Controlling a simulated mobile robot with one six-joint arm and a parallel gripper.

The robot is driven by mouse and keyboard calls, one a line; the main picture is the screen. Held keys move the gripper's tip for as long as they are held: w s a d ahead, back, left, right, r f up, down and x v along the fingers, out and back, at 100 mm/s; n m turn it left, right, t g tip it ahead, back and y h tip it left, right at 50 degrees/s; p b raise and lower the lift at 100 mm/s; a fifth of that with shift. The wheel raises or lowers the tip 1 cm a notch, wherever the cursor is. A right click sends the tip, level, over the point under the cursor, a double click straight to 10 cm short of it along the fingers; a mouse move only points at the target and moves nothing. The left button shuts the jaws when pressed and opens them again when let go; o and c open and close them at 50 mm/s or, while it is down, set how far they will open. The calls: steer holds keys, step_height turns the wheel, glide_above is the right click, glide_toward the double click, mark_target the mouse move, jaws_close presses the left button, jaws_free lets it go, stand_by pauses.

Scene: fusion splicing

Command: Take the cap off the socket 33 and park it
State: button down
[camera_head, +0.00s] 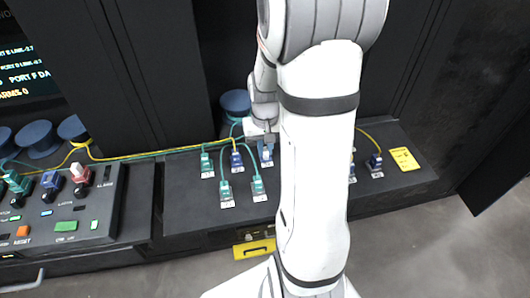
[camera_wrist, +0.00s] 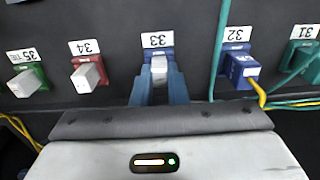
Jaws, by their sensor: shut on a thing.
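Socket 33, a blue socket (camera_wrist: 158,49) under its white "33" label, is in the middle of the wrist view. The light-coloured cap (camera_wrist: 159,68) is at its front. My gripper (camera_wrist: 159,88) has its two blue fingers shut on the cap from both sides. In the wrist view the cap appears to be still at the socket's mouth; I cannot tell whether there is a gap. In the head view my gripper (camera_head: 265,146) is over the dark shelf, left of my arm, and hides most of the cap.
Capped sockets 34 (camera_wrist: 88,72), red, and 35 (camera_wrist: 27,80), green, are to the left. Socket 32 (camera_wrist: 240,68) holds a blue plug with a yellow cable. A teal cable (camera_wrist: 218,50) hangs close right of socket 33.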

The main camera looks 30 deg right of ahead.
mark_target(265, 149)
steer(key=shift+r, duration=0.15)
steer(key=shift+r+p, duration=2.2)
steer(key=shift+r, duration=0.65)
steer(key=shift+w, duration=0.1)
